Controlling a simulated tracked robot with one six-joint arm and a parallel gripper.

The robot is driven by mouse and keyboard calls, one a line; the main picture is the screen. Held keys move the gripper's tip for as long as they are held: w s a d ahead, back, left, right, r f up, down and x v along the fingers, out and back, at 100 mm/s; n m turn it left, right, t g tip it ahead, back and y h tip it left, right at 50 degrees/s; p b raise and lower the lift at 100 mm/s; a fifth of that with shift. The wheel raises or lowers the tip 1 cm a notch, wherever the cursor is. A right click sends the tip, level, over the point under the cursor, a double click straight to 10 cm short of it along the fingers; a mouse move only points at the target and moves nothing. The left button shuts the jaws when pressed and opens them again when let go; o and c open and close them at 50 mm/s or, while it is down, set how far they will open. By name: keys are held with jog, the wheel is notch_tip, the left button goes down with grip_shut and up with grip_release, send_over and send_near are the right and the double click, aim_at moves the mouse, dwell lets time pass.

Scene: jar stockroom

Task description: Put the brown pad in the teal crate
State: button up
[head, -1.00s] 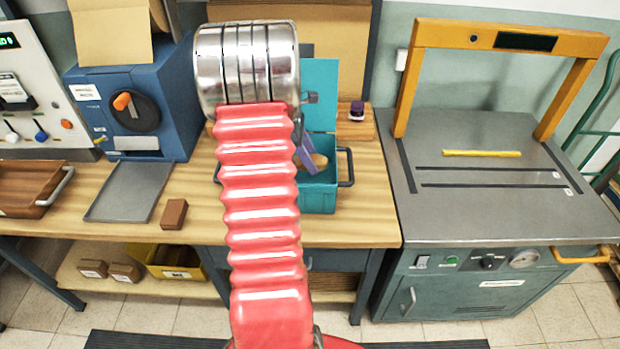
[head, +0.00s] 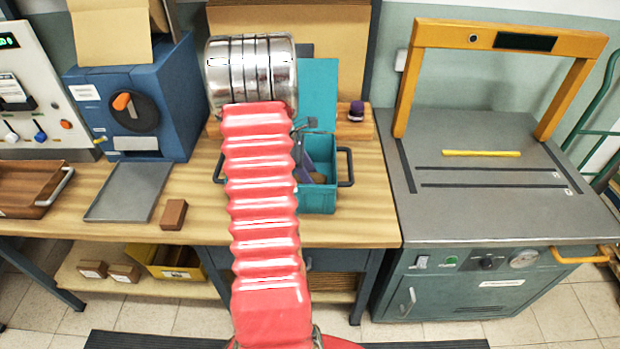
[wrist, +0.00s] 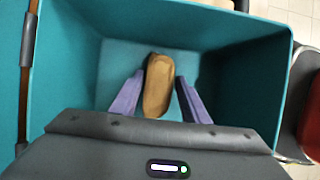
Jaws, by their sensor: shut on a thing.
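The teal crate (head: 319,200) stands on the wooden workbench with its lid (head: 317,92) raised at the back. In the wrist view my gripper (wrist: 159,92) points down into the crate, whose wall (wrist: 245,75) surrounds it. The brown pad (wrist: 157,88) is between the two purple fingers, and my gripper is shut on it. The pad is above the crate floor or close to it; I cannot tell whether it touches. In the head view my arm hides the left part of the crate, and the pad shows only as a small dark patch.
A small brown block (head: 174,214) and a grey tray (head: 130,191) lie on the bench to the left. A purple-topped jar (head: 356,111) stands behind the crate on a wooden ledge. A grey machine with an orange arch (head: 505,35) stands at the right.

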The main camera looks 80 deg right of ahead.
jog(key=shift+f, duration=0.15)
jog(key=o, duration=1)
jog(key=v, duration=1.2)
jog(key=shift+w, duration=0.1)
dwell(0.3)
